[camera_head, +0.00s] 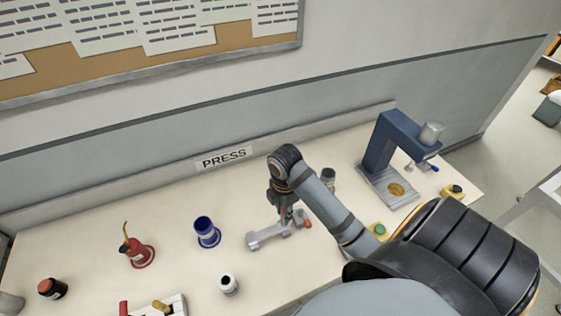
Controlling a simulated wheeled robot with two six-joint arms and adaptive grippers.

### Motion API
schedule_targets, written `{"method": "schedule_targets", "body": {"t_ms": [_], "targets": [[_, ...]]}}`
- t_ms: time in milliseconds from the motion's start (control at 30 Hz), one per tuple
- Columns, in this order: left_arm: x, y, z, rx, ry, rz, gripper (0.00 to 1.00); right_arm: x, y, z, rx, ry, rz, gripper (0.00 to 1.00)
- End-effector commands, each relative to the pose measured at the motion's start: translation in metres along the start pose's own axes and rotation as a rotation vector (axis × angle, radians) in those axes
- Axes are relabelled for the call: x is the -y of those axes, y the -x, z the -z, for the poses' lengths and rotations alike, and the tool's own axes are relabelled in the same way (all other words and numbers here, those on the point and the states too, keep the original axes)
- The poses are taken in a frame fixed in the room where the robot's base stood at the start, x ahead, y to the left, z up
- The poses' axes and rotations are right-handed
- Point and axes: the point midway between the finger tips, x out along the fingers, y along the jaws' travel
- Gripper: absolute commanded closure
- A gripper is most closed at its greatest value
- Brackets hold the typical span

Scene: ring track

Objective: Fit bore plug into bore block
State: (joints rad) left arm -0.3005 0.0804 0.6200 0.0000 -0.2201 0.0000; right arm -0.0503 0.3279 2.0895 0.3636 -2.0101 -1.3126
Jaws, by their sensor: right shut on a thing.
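My right gripper (286,212) points down over the middle of the bench, its fingertips small and partly hidden by my own arm. It is shut on a small piece with a reddish part, which looks like the bore plug; its shape is hard to make out. A grey metal part (266,236), possibly the bore block, lies on the bench just below and left of the fingertips. A small grey piece with an orange-red end (307,223) shows right beside the gripper. I cannot tell whether these pieces touch. My left gripper is not in view.
A blue press (380,145) stands at the back right. A dark cylinder (328,176) stands behind my arm.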

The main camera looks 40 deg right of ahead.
Motion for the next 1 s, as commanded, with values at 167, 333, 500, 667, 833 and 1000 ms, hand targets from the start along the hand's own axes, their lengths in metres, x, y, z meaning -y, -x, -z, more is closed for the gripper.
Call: {"method": "schedule_targets", "body": {"t_ms": [167,333,500,667,833,1000], "targets": [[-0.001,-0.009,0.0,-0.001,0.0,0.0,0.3,0.001,-0.008,0.0,0.0,0.0,-0.001,1.0],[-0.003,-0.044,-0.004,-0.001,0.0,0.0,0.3,0.001,-0.045,0.0,0.0,0.0,-0.001,1.0],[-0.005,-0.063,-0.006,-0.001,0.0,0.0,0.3,0.001,-0.063,0.0,0.0,0.0,-0.001,1.0],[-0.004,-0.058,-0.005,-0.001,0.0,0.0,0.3,0.001,-0.059,0.0,0.0,0.0,-0.001,1.0],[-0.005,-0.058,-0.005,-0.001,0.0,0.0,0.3,0.001,-0.058,0.0,0.0,0.0,-0.001,1.0],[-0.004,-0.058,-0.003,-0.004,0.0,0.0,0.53,0.001,-0.059,0.0,0.0,0.0,0.0,1.0]]}}
